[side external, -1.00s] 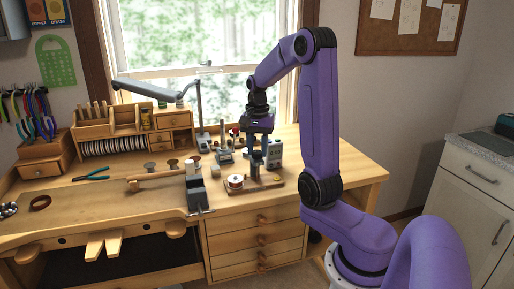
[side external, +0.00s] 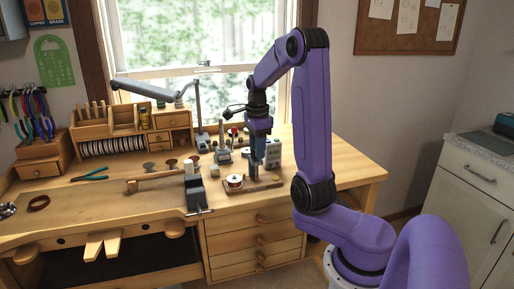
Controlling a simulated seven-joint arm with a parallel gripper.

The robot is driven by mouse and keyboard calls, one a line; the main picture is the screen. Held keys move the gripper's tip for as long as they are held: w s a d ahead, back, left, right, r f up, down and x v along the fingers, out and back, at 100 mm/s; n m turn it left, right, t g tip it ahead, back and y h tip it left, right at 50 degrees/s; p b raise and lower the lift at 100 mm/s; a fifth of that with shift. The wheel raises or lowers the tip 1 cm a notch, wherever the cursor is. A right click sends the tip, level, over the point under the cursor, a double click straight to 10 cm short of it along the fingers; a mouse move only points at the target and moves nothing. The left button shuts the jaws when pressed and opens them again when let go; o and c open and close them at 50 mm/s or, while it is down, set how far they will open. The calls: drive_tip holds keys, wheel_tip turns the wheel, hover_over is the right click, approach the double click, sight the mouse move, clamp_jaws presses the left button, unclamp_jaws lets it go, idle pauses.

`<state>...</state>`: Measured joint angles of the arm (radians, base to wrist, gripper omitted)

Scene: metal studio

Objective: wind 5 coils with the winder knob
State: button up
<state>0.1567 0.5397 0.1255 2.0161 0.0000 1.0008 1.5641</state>
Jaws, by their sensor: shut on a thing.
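The winder stands on a small wooden base (side external: 262,185) at the front right of the workbench. A white and copper-coloured spool (side external: 235,181) sits at the left end of the base. My gripper (side external: 255,174) points straight down over the middle of the base, right of the spool. It is shut on the winder knob, which is too small and covered by the fingers to make out. Any coils wound on the winder are too small to count.
A grey box (side external: 273,152) stands close behind the winder on the right. A dark vise-like block (side external: 196,192) is at the bench's front edge, left of the winder. Small stands and tools crowd behind. The bench's right end is clear.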

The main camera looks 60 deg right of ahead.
drive_tip(key=m, duration=0.4)
drive_tip(key=shift+m, duration=0.3)
drive_tip(key=m, duration=0.3)
drive_tip(key=shift+a+m, duration=0.1)
drive_tip(key=shift+m, duration=0.2)
drive_tip(key=m, duration=0.8)
drive_tip(key=shift+a+r+m, duration=0.1)
drive_tip(key=shift+a+m, duration=0.05)
drive_tip(key=shift+m, duration=0.15)
drive_tip(key=o, duration=1)
drive_tip(key=shift+o, duration=0.2)
wheel_tip(320, 180, up, 17)
drive_tip(key=shift+r, duration=0.15)
